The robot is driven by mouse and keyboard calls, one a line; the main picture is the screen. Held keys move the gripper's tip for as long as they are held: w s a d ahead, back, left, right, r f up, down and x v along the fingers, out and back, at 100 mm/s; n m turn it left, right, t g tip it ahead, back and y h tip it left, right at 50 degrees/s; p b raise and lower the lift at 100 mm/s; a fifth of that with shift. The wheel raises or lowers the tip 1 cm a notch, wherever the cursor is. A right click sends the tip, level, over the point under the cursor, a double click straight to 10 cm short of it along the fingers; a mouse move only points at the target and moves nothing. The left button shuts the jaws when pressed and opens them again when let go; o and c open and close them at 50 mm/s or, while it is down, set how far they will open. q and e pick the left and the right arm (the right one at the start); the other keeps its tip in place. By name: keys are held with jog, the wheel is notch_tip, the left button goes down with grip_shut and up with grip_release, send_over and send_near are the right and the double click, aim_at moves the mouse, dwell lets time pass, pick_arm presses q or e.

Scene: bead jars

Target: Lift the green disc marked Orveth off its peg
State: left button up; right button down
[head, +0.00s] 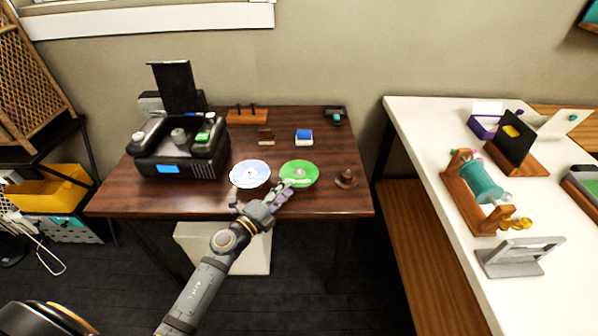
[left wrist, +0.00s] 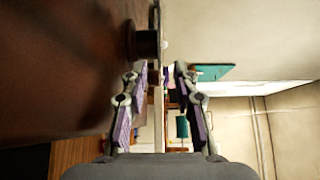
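The green disc (head: 304,180) lies flat near the front right of the dark wood table, with a small pale centre where a peg may be. Its marking is too small to read. My left gripper (head: 283,192) is at the disc's front left edge and overlaps it in the head view. In the left wrist view the two fingers (left wrist: 160,105) stand apart, with a narrow pale strip between them that I cannot identify for certain. I cannot tell whether either finger touches the disc. My right gripper is not in view.
A pale blue-white disc (head: 250,181) lies left of the green one. A brown knobbed object (head: 345,179) stands to its right. A black machine (head: 180,158) fills the table's left. Blue-white (head: 304,137) and brown (head: 266,136) blocks sit behind. A white table (head: 420,130) is at right.

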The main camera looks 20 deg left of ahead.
aim_at(289, 175)
pick_arm(q)
jog(key=x, duration=0.3)
jog(key=shift+w, duration=0.2)
jog(key=shift+s, duration=0.1)
grip_shut()
jog(key=shift+r+p, duration=0.5)
notch_tip(289, 175, up, 3)
jog(key=p, duration=0.2)
jog(key=shift+s+r+p, duration=0.1)
jog(key=shift+r+p, duration=0.05)
jog(key=shift+p, duration=0.15)
jog(key=s+r+p, duration=0.4)
jog(key=s+r, duration=0.4)
jog(key=s, duration=0.5)
jog(key=shift+s+d+r, duration=0.25)
jog(key=shift+s+r, duration=0.1)
jog(key=shift+s, duration=0.05)
